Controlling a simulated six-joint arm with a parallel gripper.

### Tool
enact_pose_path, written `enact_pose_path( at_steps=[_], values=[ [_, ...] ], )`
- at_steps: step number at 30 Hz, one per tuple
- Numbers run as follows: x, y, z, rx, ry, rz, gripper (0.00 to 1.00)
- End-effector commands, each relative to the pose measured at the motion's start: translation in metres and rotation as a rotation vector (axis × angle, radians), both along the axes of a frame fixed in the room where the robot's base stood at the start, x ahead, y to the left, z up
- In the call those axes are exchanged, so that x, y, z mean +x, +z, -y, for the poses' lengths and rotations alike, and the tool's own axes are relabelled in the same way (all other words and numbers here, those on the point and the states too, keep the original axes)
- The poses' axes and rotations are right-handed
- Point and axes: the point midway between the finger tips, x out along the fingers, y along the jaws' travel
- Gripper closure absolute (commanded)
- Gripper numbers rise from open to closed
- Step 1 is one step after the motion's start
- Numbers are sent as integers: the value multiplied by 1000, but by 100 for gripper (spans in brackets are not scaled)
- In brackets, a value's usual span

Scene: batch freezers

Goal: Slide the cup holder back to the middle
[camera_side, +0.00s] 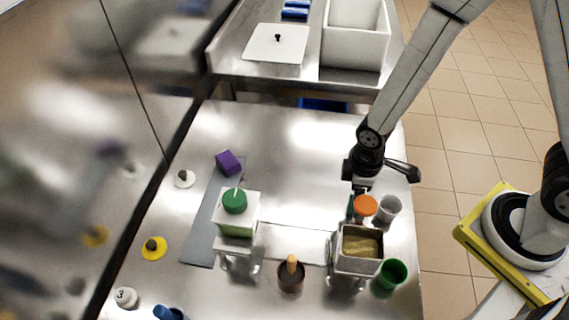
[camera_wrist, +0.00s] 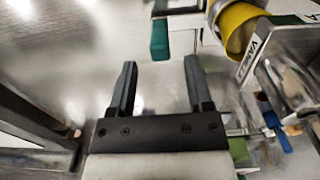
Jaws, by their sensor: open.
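What looks like the cup holder is a small metal piece with a green upright tab (camera_wrist: 160,40), at the top of the wrist view. It seems to carry a yellow-orange cup (camera_wrist: 240,25), which shows as an orange round top (camera_side: 365,206) in the side view. Much of the holder is hidden by my arm and the things around it. My gripper (camera_wrist: 159,72) is open and empty, with its fingers pointing toward the green tab and apart from it. In the side view my gripper (camera_side: 361,186) is just behind the orange cup.
A grey cup (camera_side: 389,210) and a green cup (camera_side: 391,274) stand close by, beside a metal tub labelled vanilla (camera_wrist: 262,52). The back of the table is clear.

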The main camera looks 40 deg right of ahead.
Motion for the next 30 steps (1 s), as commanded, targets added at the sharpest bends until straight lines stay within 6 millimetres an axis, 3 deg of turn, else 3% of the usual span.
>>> enact_pose_path(
  at_steps=[15, 30],
  values=[
    [0, -43, 0, -1, 0, -2, 35],
    [0, -53, 0, 0, 0, 0, 35]
  ],
)
